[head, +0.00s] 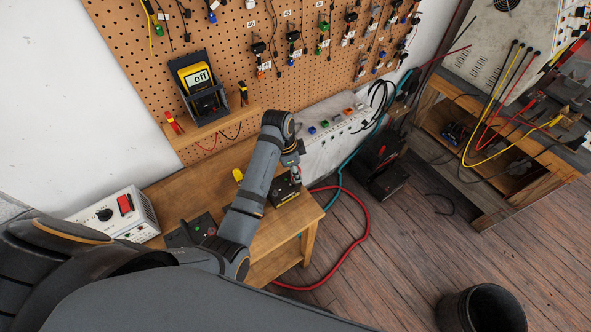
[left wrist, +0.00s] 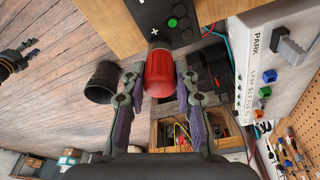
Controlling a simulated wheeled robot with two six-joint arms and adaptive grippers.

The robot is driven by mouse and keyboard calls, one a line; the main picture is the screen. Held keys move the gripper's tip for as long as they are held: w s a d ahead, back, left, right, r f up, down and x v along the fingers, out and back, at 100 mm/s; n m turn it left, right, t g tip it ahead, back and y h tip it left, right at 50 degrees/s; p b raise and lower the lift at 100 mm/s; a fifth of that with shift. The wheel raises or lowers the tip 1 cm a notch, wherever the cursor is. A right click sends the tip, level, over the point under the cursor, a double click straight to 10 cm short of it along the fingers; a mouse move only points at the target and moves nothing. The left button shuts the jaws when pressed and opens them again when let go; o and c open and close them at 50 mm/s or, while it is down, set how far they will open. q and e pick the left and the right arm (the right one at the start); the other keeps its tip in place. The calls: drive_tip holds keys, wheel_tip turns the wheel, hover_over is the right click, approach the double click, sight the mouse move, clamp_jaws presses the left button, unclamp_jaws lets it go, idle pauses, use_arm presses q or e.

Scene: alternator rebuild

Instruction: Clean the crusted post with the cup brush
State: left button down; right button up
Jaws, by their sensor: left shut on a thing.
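My left gripper (left wrist: 158,88) is shut on a red cylinder, seemingly the cup brush (left wrist: 160,72), held between its two fingers. In the head view the left gripper (head: 294,174) is over a dark box, seemingly a battery (head: 284,194), at the bench's right end. The crusted post is not visible. My right gripper (left wrist: 30,52) is at the left edge of the wrist view, its fingers apart, holding nothing visible.
The wooden bench (head: 262,270) also carries a white instrument (head: 118,216) and a dark item with red (head: 190,232). A white panel box (head: 325,135) stands behind. A red cable (head: 366,225) lies on the floor, with a black bin (head: 482,309) farther right.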

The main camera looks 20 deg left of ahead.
use_arm(q)
drive_tip(key=n, duration=0.4)
drive_tip(key=shift+n+t+y, duration=0.3)
drive_tip(key=shift+n+y, duration=0.1)
drive_tip(key=n, duration=0.3)
drive_tip(key=shift+n+y, duration=0.3)
drive_tip(key=shift+d+n, duration=0.15)
drive_tip(key=shift+n, duration=0.45)
drive_tip(key=m, duration=0.5)
drive_tip(key=shift+a, duration=0.25)
drive_tip(key=m+h, duration=0.1)
drive_tip(key=m, duration=0.4)
drive_tip(key=shift+d+g, duration=0.1)
drive_tip(key=shift+g, duration=0.3)
